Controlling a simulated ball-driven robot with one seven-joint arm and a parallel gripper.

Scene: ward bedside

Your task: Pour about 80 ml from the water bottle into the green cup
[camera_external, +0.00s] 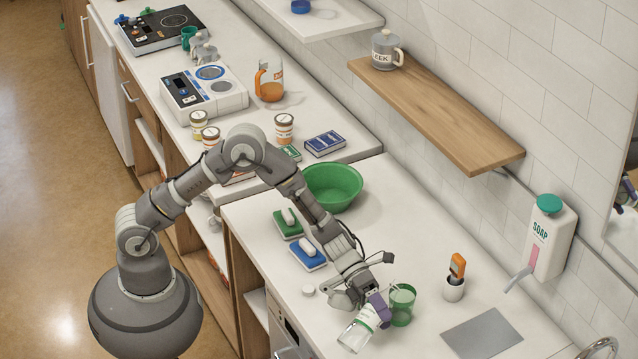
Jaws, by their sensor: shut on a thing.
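The water bottle (352,338) is clear with a white and green label. It is steeply tilted, with its wide end toward the lower left. My gripper (373,306) is shut on it from above and hides part of it. The green cup (402,304) is see-through and stands upright on the counter, just right of my gripper. A thin pale piece shows at the cup's rim. The bottle's mouth is hidden near the gripper and cup, so I cannot tell whether water is flowing or how much is in the cup.
A small white cap (308,290) lies left of my gripper. A white holder (453,289) with an orange device and a grey mat (482,332) are to the right. Sponges (308,254) and a green bowl (332,187) are behind. A soap bottle (547,238) is on the wall.

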